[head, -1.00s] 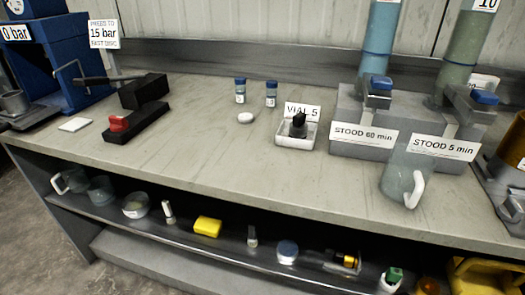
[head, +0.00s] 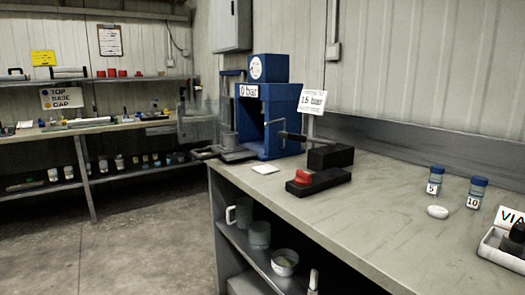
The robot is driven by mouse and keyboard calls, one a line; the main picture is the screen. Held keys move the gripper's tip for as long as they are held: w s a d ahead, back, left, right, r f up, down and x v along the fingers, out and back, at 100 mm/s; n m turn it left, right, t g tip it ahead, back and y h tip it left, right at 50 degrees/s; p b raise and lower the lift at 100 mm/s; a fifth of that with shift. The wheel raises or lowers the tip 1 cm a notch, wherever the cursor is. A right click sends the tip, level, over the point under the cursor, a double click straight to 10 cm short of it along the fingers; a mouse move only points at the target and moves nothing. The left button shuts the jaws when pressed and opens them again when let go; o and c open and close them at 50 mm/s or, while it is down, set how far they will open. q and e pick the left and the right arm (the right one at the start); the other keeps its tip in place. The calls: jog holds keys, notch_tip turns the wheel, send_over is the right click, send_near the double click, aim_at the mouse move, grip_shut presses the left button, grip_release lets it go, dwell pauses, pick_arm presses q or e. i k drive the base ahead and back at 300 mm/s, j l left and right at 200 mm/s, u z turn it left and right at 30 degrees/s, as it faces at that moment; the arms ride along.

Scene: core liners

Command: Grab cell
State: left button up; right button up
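Neither of my grippers is in view. Nothing in view is labelled as a cell, and I cannot tell for sure which thing it is. A blue press (head: 280,118) with a "0 bar" plate stands at the left end of the near bench. A small grey cylinder (head: 228,143) stands at its left side, on or beside a dark plate. A black device with a lever and a red knob (head: 303,177) lies on the bench right of the press.
The near bench (head: 370,215) also holds a white square (head: 265,169), vials 5 (head: 434,182) and 10 (head: 476,194), a white puck (head: 437,211) and a white tray (head: 500,250). A shelf below holds mugs and a bowl (head: 284,262). Open floor (head: 150,245) lies left, before a back bench (head: 105,126).

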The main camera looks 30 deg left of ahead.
aim_at(230, 139)
jog(key=i+j+u, duration=0.1)
jog(key=u, duration=0.6)
jog(key=j, duration=0.1)
